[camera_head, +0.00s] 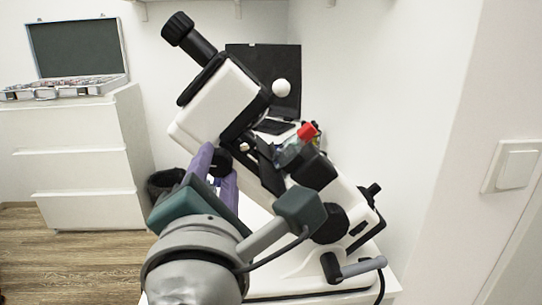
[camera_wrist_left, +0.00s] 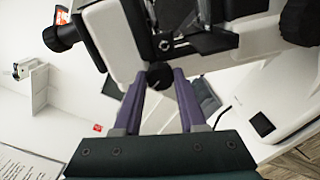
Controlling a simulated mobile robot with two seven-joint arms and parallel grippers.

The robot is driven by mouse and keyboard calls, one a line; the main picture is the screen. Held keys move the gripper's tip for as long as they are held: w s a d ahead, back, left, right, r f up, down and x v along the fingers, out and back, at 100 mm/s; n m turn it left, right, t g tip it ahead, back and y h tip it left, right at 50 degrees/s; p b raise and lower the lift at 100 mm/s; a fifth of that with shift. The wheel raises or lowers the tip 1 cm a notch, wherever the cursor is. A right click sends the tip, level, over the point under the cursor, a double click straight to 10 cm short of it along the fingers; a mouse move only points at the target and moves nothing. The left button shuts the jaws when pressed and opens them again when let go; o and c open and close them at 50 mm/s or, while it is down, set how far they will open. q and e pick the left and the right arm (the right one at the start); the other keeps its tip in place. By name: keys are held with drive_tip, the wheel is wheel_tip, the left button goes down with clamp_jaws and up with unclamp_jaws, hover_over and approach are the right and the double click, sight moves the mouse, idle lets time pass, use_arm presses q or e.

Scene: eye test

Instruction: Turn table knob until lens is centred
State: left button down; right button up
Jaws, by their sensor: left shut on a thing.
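A white and black lensmeter (camera_head: 222,98) stands tilted on a white surface, its eyepiece (camera_head: 188,37) pointing up to the left. My left gripper (camera_head: 221,168) has its purple fingers against the lensmeter's underside. In the left wrist view the fingertips (camera_wrist_left: 160,78) are shut on a small black knob (camera_wrist_left: 159,73), one on each side; I take it as the table knob. My left wrist and fingers hide part of the lensmeter. I cannot make out the lens or its centring. My right gripper is not in view.
A grey-handled lever (camera_head: 358,268) and a larger black knob (camera_head: 331,223) are on the lensmeter's lower right. A red-capped part (camera_head: 307,131) is behind it. A white wall (camera_head: 410,110) is close on the right. A drawer cabinet (camera_head: 75,160) carries an open case (camera_head: 75,50) at left.

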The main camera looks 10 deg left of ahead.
use_arm(q)
drive_tip(key=shift+c, duration=2.3)
unclamp_jaws()
drive_tip(key=shift+s, duration=0.1)
drive_tip(key=v, duration=0.9)
drive_tip(key=shift+s+d, duration=0.15)
drive_tip(key=shift+s, duration=0.25)
drive_tip(key=shift+r, duration=0.15)
